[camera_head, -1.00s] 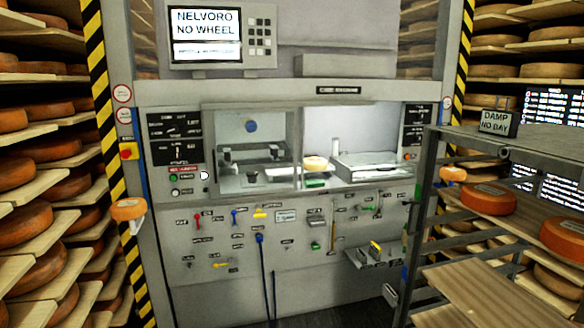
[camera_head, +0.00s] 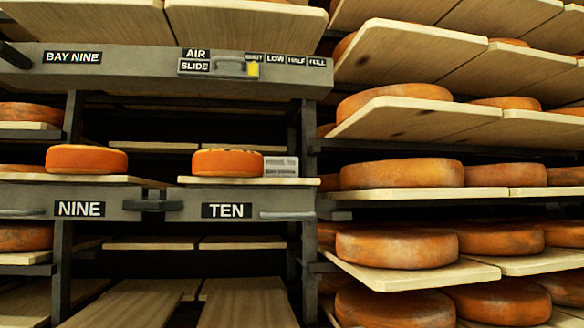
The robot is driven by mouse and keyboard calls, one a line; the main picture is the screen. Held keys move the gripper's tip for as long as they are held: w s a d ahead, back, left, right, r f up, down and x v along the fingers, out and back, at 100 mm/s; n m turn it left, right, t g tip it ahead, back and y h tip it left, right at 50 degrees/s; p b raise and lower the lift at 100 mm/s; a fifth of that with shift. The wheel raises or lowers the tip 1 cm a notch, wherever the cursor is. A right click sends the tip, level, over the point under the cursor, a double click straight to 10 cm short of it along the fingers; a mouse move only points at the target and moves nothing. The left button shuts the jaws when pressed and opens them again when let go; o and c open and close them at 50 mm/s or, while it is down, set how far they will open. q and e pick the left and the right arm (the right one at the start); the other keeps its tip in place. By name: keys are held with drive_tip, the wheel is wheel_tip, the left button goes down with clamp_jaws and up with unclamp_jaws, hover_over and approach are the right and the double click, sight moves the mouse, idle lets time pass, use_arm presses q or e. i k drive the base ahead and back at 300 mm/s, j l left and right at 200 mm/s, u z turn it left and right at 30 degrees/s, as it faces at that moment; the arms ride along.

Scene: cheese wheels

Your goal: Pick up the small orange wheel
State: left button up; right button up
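Two small orange wheels lie flat in the rack at the left. One small orange wheel (camera_head: 87,159) is on the board above the label NINE. Another small orange wheel (camera_head: 227,163) is on the board above the label TEN, with a small pale printed card (camera_head: 281,166) at its right. I cannot tell from the view which of the two the task means. Neither of my grippers shows in the head view.
The bay's upper beam (camera_head: 150,60) reads BAY NINE and AIR SLIDE, with a yellow slider tab (camera_head: 253,69). The lower beam (camera_head: 150,204) carries handles. Bare boards (camera_head: 243,308) lie below. Large brown-orange wheels (camera_head: 402,173) fill shelves at the right.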

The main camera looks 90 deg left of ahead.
sight(210, 162)
drive_tip(key=u, duration=3.15)
drive_tip(key=j, duration=0.1)
